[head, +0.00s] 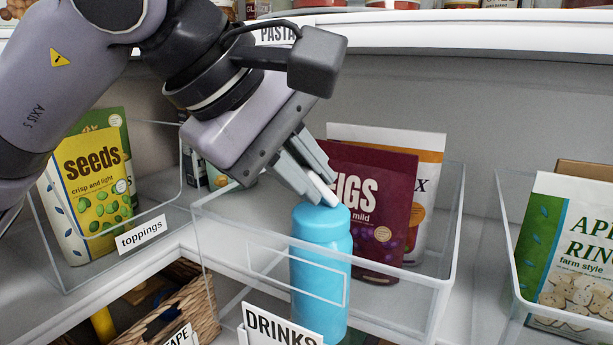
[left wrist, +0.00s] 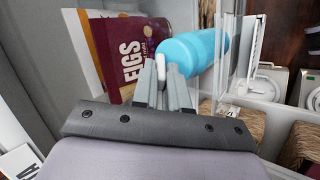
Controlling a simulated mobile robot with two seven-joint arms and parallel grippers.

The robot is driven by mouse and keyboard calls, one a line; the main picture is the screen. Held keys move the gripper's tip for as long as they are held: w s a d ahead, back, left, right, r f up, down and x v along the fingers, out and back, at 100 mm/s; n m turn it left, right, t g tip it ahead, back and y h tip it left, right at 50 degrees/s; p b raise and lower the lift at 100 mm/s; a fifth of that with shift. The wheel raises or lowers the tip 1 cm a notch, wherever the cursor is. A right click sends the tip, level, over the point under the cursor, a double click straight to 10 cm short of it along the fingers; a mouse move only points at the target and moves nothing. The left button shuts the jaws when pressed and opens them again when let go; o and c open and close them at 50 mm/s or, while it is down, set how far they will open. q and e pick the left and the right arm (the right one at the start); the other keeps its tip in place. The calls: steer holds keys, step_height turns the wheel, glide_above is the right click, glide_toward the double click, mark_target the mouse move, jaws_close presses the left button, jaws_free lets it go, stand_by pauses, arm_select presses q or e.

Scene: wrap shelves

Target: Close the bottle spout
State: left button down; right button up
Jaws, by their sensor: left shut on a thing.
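The blue bottle (head: 319,228) stands upright near the front of a clear bin, in front of a maroon figs pouch. Its white spout (head: 321,190) tilts up from the top of the lid. My left gripper (head: 315,184) reaches down from the upper left and is shut on the spout. In the left wrist view, the gripper's fingertips (left wrist: 168,74) lie against the white spout (left wrist: 161,67), with the bottle (left wrist: 196,50) just beyond. The fingers hide part of the spout. My right gripper is in neither view.
The figs pouch (head: 384,215) and a white pouch (head: 430,158) stand close behind the bottle. A seeds pouch (head: 92,188) stands in the left bin. A green and white pouch (head: 540,238) is at right. A DRINKS label (head: 281,329) is in front, and a shelf edge (head: 480,32) runs above.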

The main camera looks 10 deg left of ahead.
arm_select(q)
steer(key=c, duration=1.2)
jaws_free()
steer(key=shift+o, duration=0.2)
steer(key=p+v, duration=0.1)
steer(key=v, duration=0.6)
steer(key=shift+a, duration=0.1)
